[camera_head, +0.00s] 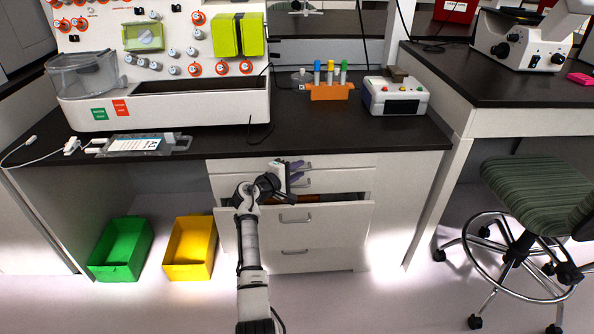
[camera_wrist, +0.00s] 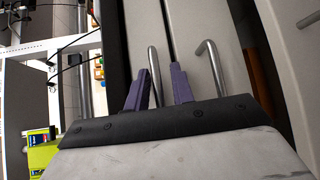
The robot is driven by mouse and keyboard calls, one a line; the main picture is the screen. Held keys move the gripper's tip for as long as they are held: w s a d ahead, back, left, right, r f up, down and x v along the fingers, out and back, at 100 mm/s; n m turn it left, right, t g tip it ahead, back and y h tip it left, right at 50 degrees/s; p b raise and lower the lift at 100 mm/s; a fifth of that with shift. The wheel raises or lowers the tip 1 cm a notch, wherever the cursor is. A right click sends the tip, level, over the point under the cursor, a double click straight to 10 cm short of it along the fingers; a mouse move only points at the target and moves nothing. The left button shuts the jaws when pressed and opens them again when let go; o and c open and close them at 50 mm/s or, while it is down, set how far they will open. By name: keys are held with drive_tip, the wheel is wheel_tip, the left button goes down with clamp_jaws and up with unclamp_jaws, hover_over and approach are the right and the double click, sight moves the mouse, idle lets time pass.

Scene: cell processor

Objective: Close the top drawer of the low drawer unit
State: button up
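The low drawer unit (camera_head: 347,256) stands under the dark bench, with several white fronts stacked one above another. The top drawer front (camera_head: 352,165) is just below the bench edge; I cannot tell if it is slightly ajar. A lower drawer (camera_head: 337,217) is pulled out, with something orange-brown inside. My gripper (camera_head: 297,172) is at the upper two fronts. In the wrist view its purple fingers (camera_wrist: 163,72) are apart, and the top drawer's metal handle (camera_wrist: 153,65) shows between them. Contact cannot be told. The second front's handle (camera_wrist: 211,62) is just right of the fingers.
A green bin (camera_head: 121,250) and a yellow bin (camera_head: 190,248) stand on the floor to the left. A green striped chair (camera_head: 530,190) stands to the right. The dark bench top (camera_head: 330,132) overhangs the drawers. The floor in front of the unit is clear apart from my arm.

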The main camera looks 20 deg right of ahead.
drive_tip(key=shift+w+r, duration=0.15)
drive_tip(key=shift+r, duration=0.25)
drive_tip(key=v, duration=1.4)
drive_tip(key=shift+f, duration=0.35)
